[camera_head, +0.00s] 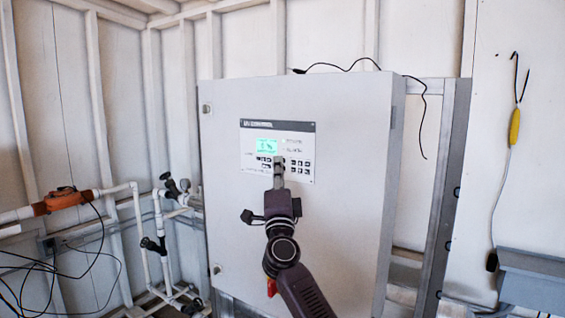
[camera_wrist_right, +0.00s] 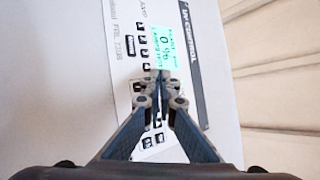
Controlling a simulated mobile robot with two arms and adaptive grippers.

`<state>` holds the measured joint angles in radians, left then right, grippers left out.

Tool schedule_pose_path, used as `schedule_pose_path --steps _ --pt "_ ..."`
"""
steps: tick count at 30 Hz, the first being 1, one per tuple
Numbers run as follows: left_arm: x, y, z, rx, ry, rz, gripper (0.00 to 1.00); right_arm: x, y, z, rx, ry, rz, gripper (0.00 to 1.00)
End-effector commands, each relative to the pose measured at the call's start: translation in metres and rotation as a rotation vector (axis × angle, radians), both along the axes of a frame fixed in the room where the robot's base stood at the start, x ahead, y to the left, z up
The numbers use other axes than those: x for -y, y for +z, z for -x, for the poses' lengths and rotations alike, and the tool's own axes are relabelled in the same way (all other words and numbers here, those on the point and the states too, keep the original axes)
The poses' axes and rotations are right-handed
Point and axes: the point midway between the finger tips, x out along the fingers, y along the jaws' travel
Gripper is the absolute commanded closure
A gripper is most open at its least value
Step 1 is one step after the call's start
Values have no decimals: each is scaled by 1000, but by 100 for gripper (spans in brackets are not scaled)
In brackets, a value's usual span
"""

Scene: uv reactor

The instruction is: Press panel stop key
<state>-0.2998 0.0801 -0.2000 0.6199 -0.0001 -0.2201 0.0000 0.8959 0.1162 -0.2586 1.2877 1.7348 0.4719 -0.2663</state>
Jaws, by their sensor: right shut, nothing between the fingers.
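The control panel (camera_head: 305,133) is a light plate with a dark header on the front of a grey cabinet (camera_head: 240,220). It carries a lit green display (camera_head: 267,146) and two groups of small dark keys, one below the display and one at the right (camera_head: 300,165). My right gripper (camera_head: 279,160) is shut and empty, its tips in front of the panel between the key groups. In the right wrist view the shut fingertips (camera_wrist_right: 160,74) cover part of the panel beside the display (camera_wrist_right: 166,46). I cannot tell which key is stop, or whether the tips touch. My left gripper is out of view.
White pipes (camera_head: 140,225) with valves and an orange fitting (camera_head: 62,200) stand left of the cabinet. A black cable (camera_head: 345,67) runs over the cabinet top. A yellow-handled probe (camera_head: 514,127) hangs on the right wall above a grey box (camera_head: 535,280).

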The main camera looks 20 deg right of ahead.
Motion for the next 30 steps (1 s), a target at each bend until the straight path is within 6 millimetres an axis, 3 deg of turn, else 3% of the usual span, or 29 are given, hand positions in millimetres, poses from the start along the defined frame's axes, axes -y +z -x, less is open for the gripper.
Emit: schedule_pose_path --steps 9,20,30 --pt "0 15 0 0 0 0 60 -9 2 8 0 0 -2 100" --pt "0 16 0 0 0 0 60 -12 1 9 -1 0 -1 100" --pt "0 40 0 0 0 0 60 -37 2 29 -1 2 -3 100"
